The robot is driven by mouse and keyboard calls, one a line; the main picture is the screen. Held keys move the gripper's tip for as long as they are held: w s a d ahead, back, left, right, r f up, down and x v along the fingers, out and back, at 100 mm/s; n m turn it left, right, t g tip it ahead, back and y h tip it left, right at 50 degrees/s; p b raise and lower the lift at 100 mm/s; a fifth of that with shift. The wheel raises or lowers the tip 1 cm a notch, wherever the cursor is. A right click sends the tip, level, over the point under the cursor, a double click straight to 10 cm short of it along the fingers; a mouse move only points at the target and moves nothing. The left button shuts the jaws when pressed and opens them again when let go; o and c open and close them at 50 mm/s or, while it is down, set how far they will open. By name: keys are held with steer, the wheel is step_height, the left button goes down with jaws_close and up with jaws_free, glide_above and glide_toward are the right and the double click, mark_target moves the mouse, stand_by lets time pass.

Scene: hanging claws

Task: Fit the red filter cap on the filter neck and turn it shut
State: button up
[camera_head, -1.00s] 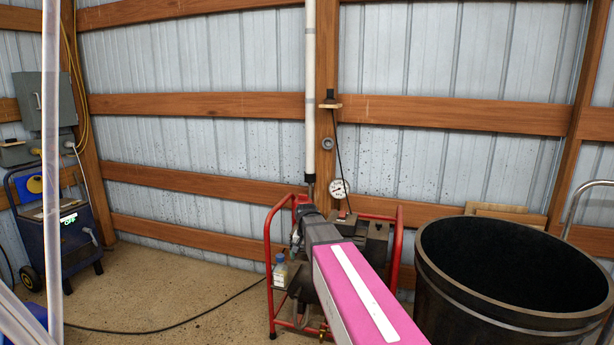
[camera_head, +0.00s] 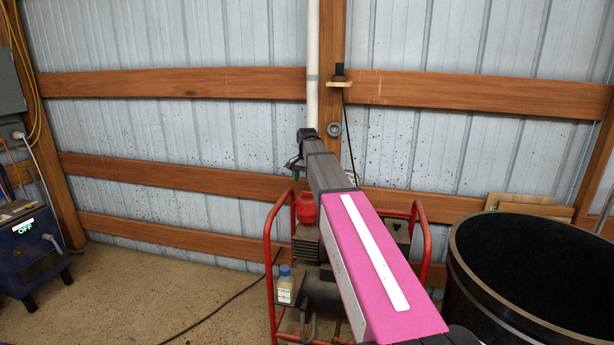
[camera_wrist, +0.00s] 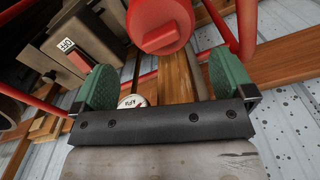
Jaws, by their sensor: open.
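The red filter cap (camera_head: 306,207) is at the upper left part of the machine in the head view, just below my gripper. In the wrist view the red cap (camera_wrist: 160,22) shows at the top middle, round with a raised grip bar across its face. My gripper (camera_wrist: 158,85) is open, with its two green pads wide apart and nothing between them. The cap lies beyond the pads, apart from them. The filter neck is not seen clearly, and I cannot tell how the cap sits on it. In the head view my arm hides part of the machine.
The machine stands in a red tube frame (camera_head: 268,270), whose bars rise close to the cap. A black barrel (camera_head: 500,310) stands at the right. A white pipe (camera_head: 312,60) runs up the wall behind.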

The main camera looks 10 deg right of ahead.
mark_target(307, 198)
step_height(307, 198, down, 9)
steer(key=shift+f, duration=0.1)
stand_by(0.3)
steer(key=c, duration=0.8)
steer(key=m, duration=0.3)
steer(key=shift+a+m, duration=0.1)
steer(key=shift+m, duration=0.5)
steer(key=shift+c, duration=1.3)
steer(key=shift+m, duration=0.9)
steer(key=m, duration=0.4)
steer(key=shift+m, duration=1)
